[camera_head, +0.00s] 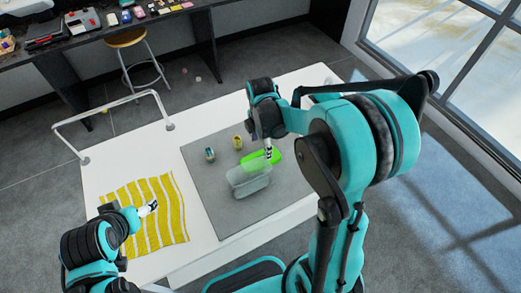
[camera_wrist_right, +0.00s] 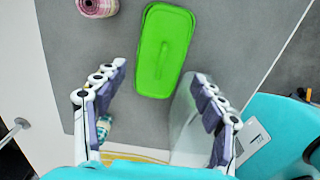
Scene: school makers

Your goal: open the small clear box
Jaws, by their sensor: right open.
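The small clear box (camera_head: 250,180) stands on the grey mat with its top uncovered. Its green lid (camera_head: 262,158) is off the box, just behind it in the head view. In the right wrist view the lid (camera_wrist_right: 165,48) lies flat over the mat beyond the fingers, and the box (camera_wrist_right: 187,115) is partly hidden by the right-hand finger. My right gripper (camera_head: 268,151) is over the lid in the head view; its fingers are spread and empty in the wrist view (camera_wrist_right: 155,108). My left gripper (camera_head: 149,208) is over the striped cloth; its opening is too small to judge.
A yellow striped cloth (camera_head: 160,225) lies on the white table (camera_head: 105,178). A metal rail (camera_head: 105,112) rises at the table's left rear edge.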

